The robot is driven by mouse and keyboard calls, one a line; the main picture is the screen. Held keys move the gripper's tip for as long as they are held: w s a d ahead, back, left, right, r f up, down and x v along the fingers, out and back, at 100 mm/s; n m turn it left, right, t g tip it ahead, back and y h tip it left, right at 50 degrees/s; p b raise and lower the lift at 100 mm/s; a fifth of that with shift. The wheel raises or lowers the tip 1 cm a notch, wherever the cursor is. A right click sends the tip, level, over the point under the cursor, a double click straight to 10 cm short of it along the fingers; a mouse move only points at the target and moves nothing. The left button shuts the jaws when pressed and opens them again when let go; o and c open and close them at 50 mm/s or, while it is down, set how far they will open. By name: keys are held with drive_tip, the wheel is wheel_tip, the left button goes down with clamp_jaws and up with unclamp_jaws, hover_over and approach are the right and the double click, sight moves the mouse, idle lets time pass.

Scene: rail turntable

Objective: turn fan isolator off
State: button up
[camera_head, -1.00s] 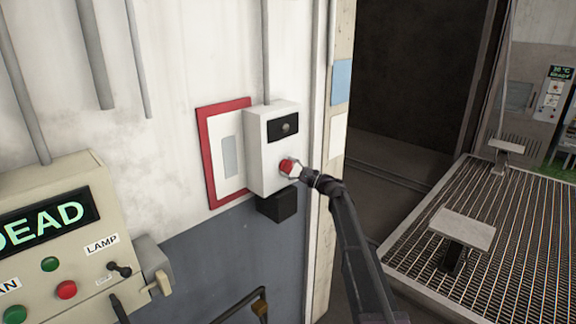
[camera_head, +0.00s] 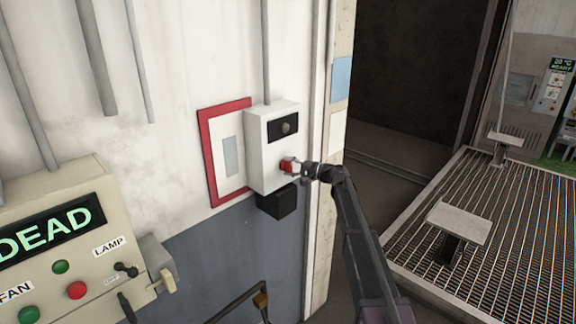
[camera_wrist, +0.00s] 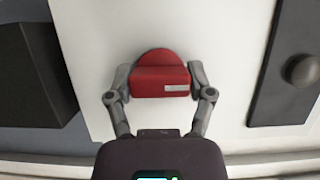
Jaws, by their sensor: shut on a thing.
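The fan isolator is taken to be the white box (camera_head: 262,160) on the wall, though I can read no label on it. Its red knob (camera_head: 287,166) sits low on the front face. My gripper (camera_head: 293,167) is at the knob. In the wrist view, the red knob (camera_wrist: 161,80) has a raised bar with a small pale plate. My gripper's two fingers (camera_wrist: 160,82) are shut on the bar, one at each end. A dark panel with a round grey lamp or button (camera_head: 285,127) is above the knob.
A red-framed plate (camera_head: 207,160) hangs behind the box, and a black block (camera_head: 278,203) is below it. A beige control panel with a "DEAD" display (camera_head: 50,230) is at lower left. A grated platform (camera_head: 480,220) is at right.

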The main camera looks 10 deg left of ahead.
drive_tip(key=shift+w+r, duration=0.1)
drive_tip(key=shift+w, duration=0.05)
drive_tip(key=o, duration=1.1)
drive_tip(key=shift+d, duration=0.1)
drive_tip(key=shift+d, duration=0.1)
drive_tip(key=v, duration=1.1)
drive_tip(key=shift+s+d, duration=0.25)
drive_tip(key=shift+d, duration=0.1)
